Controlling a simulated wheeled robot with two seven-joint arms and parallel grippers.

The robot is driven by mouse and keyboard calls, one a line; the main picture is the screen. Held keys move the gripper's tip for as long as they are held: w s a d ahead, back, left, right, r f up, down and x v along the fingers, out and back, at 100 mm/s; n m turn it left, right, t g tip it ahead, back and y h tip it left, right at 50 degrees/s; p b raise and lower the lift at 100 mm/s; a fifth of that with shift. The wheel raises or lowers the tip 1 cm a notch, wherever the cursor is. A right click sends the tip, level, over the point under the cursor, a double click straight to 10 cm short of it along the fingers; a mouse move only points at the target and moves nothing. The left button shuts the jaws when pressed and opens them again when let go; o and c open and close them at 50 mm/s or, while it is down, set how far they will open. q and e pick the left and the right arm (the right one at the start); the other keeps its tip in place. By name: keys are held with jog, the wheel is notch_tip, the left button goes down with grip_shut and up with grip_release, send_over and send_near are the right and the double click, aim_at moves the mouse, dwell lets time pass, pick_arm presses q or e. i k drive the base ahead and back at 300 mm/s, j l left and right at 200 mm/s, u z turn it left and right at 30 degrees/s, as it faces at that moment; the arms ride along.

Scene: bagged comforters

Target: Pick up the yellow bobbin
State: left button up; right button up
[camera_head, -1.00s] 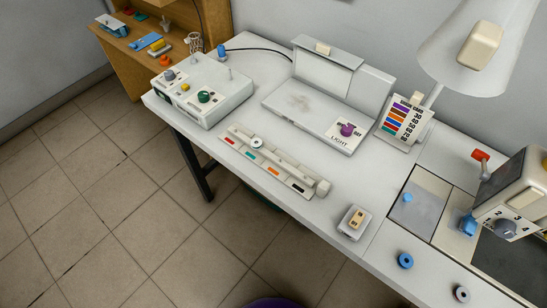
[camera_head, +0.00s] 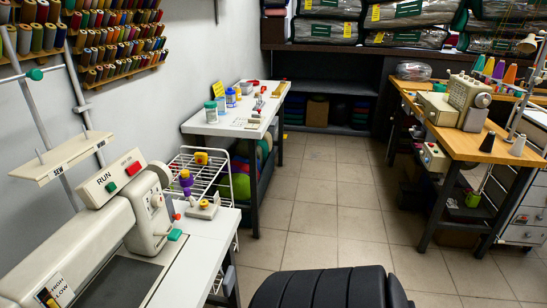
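A small yellow piece (camera_head: 201,157) sits on the upper part of a white wire rack (camera_head: 212,178), just past the sewing machine table at the left. It may be the yellow bobbin, but it is too small to be sure. A purple spool-like piece (camera_head: 186,180) stands in front of it. Neither of my grippers is in view.
A sewing machine (camera_head: 90,240) on a white table fills the left. A white bench (camera_head: 225,127) with jars stands behind. A wooden table (camera_head: 470,140) with another machine is at right. A black ribbed shape (camera_head: 320,289) blocks the front. Tiled floor (camera_head: 335,200) is open between.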

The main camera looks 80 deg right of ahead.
aim_at(206, 204)
jog(key=z, duration=1.9)
jog(key=i+l+u, duration=0.15)
jog(key=l+u, duration=0.15)
jog(key=i+l+u, duration=0.15)
jog(key=l+u, duration=0.45)
jog(key=i+l+u, duration=0.1)
jog(key=l+u, duration=0.2)
jog(key=l, duration=0.2)
